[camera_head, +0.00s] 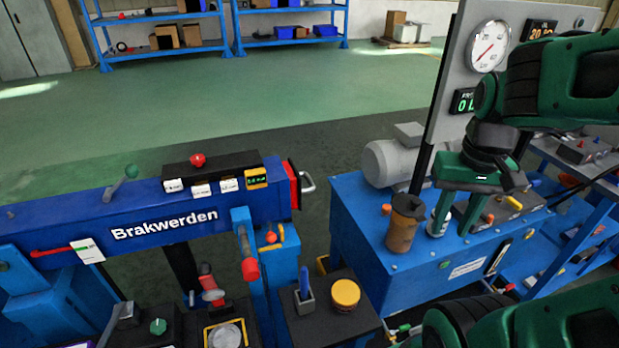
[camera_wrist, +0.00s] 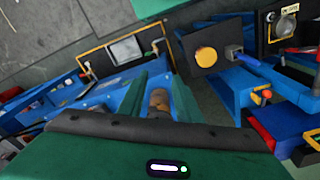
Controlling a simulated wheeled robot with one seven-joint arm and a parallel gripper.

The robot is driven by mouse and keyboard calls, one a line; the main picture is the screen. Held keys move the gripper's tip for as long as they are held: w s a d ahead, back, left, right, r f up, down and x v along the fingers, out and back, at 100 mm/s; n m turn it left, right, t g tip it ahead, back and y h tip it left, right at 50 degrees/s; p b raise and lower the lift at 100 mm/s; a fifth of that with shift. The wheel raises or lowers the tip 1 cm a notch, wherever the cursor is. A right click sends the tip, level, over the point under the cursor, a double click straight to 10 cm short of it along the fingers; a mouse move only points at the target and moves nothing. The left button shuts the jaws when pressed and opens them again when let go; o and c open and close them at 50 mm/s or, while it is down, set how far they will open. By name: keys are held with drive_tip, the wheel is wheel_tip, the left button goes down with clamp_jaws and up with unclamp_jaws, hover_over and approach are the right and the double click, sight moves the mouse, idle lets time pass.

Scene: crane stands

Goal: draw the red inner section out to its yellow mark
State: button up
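The red inner section (camera_head: 294,184) shows as a short red end at the right tip of the blue boom (camera_head: 135,205) marked "Brakwerden". A grey loop handle (camera_head: 307,184) sticks out from its end. In the wrist view the red end (camera_wrist: 291,130) is at the lower right. No yellow mark shows on the red section. My gripper (camera_head: 459,216) is to the right of the boom, apart from the handle, pointing down over the blue power unit. In the wrist view my gripper (camera_wrist: 157,92) has its two green fingers spread, with a brown cap visible beyond the gap.
The blue power unit (camera_head: 355,235) carries a grey motor (camera_head: 388,162), a brown cylinder (camera_head: 403,224) and a tall gauge panel (camera_head: 450,75).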

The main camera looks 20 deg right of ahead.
drive_tip(key=w, duration=0.6)
drive_tip(key=n+t+y, duration=0.3)
drive_tip(key=n+t, duration=0.1)
drive_tip(key=n, duration=0.2)
approach(311, 181)
drive_tip(key=shift+h, duration=0.3)
drive_tip(key=x, duration=0.7)
drive_tip(key=shift+w+a+f, duration=0.25)
drive_tip(key=shift+a+f, duration=0.05)
drive_tip(key=shift+c, duration=0.7)
clamp_jaws()
